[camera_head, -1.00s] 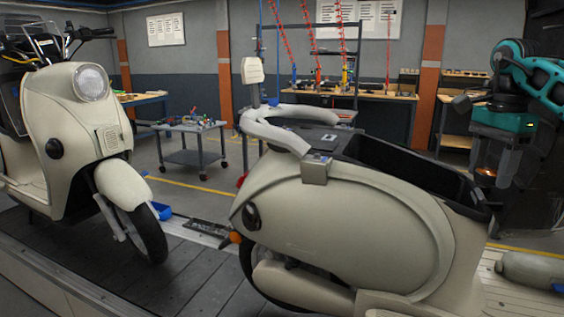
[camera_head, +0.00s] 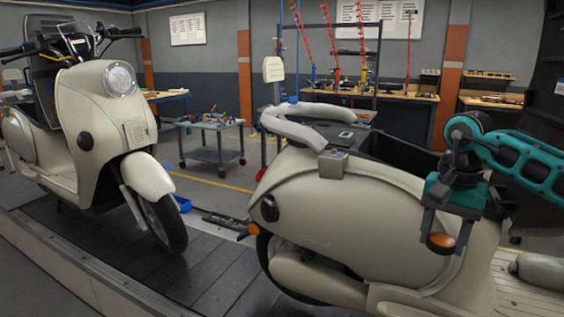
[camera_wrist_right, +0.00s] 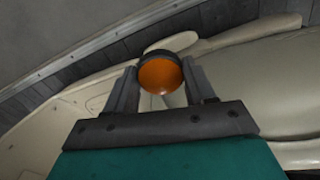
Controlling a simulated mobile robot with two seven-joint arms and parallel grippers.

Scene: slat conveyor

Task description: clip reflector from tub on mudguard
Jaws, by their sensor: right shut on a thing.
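My right gripper (camera_head: 444,230) is shut on an orange round reflector (camera_head: 441,241) with a dark rim. It holds it in front of the near cream scooter's side panel, towards the right of the head view. In the right wrist view the reflector (camera_wrist_right: 160,75) sits between the two dark fingers, its orange face towards the camera. A cream front mudguard (camera_head: 147,176) covers the front wheel of the scooter at the left, far from the gripper. I cannot make out the near scooter's mudguard or tell which thing is the tub. My left gripper is not in view.
The near scooter (camera_head: 345,215) fills the middle, with an open dark compartment (camera_head: 400,152) on top. An orange lamp (camera_head: 253,229) sits at its left end. The dark slat floor (camera_head: 195,275) between the scooters is clear.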

